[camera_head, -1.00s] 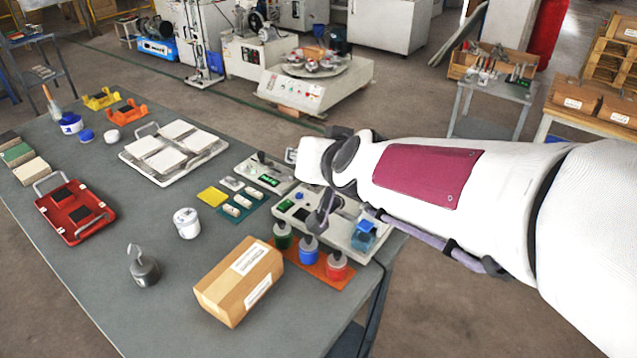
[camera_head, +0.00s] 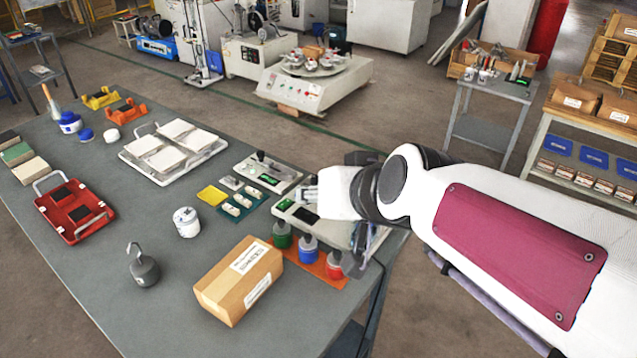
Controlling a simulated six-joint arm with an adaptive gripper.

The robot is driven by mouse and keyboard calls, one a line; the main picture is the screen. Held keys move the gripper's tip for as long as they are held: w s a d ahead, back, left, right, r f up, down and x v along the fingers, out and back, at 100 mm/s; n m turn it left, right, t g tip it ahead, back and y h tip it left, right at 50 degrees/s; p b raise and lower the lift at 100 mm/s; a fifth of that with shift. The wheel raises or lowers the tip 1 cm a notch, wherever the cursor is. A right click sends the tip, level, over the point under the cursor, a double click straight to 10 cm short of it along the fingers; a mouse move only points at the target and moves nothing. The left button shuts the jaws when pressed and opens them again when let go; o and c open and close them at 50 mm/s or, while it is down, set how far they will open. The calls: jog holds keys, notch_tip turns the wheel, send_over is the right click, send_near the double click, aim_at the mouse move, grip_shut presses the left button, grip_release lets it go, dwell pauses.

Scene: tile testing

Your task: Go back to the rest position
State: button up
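My arm reaches in from the right, and its white wrist is above the table's (camera_head: 190,280) right edge. My gripper (camera_head: 366,246) shows only in part below the wrist, mostly hidden by it. Its fingers cannot be made out, so I cannot tell whether it is open or shut or holds anything. It is near a white and grey testing device (camera_head: 300,214), which the wrist partly covers.
A cardboard box (camera_head: 238,282) lies left of the bottles. A white jar (camera_head: 186,222), a grey hooked weight (camera_head: 144,268), a red tray (camera_head: 75,212) and a white tile tray (camera_head: 172,150) stand further left. Open floor lies behind the table; shelves (camera_head: 590,150) stand at right.

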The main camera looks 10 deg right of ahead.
dwell(0.6)
jog(key=s+d+f+g+h, duration=0.1)
jog(key=s+d+f+g, duration=0.1)
jog(key=s, duration=0.7)
jog(key=s+d+f+g+h, duration=0.2)
jog(key=s+d, duration=0.4)
jog(key=s, duration=0.4)
jog(key=shift+d+f, duration=0.25)
jog(key=shift+f, duration=0.65)
dwell(1.8)
